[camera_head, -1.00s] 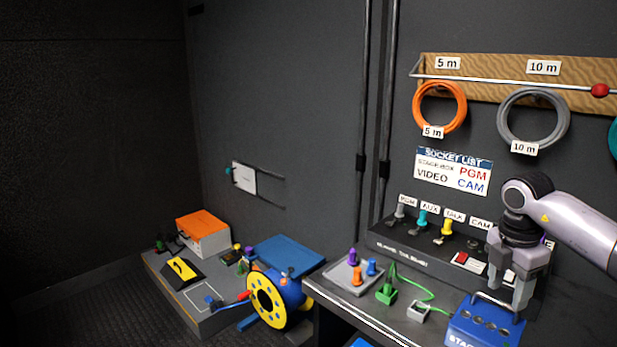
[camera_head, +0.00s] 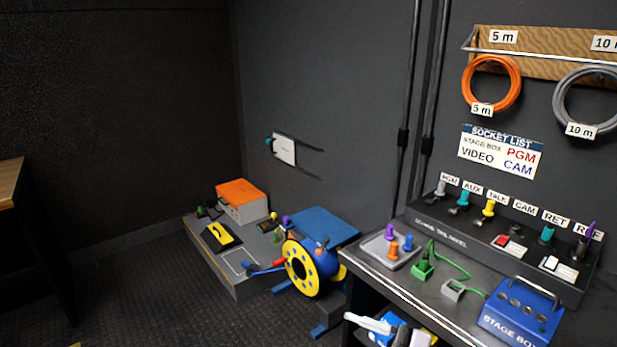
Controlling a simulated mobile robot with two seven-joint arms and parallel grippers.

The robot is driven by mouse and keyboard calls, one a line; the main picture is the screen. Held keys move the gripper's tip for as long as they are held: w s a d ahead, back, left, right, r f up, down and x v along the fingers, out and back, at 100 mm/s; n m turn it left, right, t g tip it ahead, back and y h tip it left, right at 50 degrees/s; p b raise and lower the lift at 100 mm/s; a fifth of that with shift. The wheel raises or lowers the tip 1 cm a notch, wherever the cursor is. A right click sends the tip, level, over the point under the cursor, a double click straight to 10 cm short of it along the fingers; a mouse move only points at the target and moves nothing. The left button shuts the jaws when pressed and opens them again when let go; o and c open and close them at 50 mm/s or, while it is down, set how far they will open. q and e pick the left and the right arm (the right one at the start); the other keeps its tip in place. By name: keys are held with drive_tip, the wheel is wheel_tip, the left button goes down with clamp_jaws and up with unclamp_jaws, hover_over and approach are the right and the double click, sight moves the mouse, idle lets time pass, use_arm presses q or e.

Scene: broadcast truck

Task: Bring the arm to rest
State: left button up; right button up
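Neither of my grippers shows in the head view, and no arm link is clearly visible. The blue stage box (camera_head: 521,312) with its handle stands at the right end of the dark bench (camera_head: 400,289). Nothing of mine is over it.
The socket panel (camera_head: 500,238) with several coloured plugs runs behind the bench. A grey tray (camera_head: 374,248), a green plug (camera_head: 422,270) and its cable sit in front. A yellow-blue reel (camera_head: 302,268) stands left of the bench. White and blue items (camera_head: 375,325) show below. Floor at left is clear.

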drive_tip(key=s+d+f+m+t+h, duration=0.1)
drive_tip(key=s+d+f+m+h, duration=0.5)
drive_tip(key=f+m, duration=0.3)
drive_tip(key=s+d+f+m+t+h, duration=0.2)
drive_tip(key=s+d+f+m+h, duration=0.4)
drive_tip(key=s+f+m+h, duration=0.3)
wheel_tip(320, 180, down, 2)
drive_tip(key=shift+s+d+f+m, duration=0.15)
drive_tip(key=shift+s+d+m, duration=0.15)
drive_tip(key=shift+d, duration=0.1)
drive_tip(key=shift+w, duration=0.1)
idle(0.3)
